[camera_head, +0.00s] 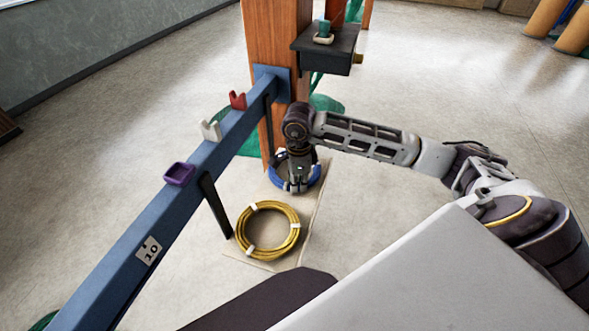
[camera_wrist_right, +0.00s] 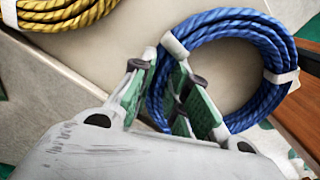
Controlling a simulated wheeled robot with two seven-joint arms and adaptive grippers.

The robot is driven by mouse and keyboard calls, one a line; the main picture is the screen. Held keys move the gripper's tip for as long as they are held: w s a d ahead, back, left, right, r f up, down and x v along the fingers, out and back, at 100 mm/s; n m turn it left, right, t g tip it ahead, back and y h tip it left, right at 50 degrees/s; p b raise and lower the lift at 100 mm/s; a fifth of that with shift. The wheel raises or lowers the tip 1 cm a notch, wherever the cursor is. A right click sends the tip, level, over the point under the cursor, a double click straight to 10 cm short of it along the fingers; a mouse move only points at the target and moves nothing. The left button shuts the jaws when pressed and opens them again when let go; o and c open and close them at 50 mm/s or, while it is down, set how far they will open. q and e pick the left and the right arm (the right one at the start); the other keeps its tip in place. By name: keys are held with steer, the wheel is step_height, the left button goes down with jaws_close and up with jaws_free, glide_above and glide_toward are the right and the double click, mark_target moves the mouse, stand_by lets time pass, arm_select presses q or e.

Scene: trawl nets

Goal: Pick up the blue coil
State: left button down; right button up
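The blue coil (camera_head: 315,176) lies on a flat beige sheet at the foot of the wooden post, partly hidden by my right gripper (camera_head: 295,187) in the head view. In the right wrist view the blue coil (camera_wrist_right: 228,21) is a ring of blue rope with white bands. The right gripper (camera_wrist_right: 163,72) has its two green-padded fingers apart, with the near left part of the coil's ring between them. Whether the fingers touch the rope cannot be told. My left gripper is not in view.
A yellow coil (camera_head: 244,231) lies nearby on the beige sheet (camera_head: 310,226). A blue beam (camera_head: 105,255) with coloured holders runs along the left. The wooden post (camera_head: 270,45) and a dark shelf (camera_head: 322,63) stand behind. Open floor lies to the right.

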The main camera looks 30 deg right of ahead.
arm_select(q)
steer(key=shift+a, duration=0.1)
arm_select(e)
jaws_close()
steer(key=shift+r, duration=0.1)
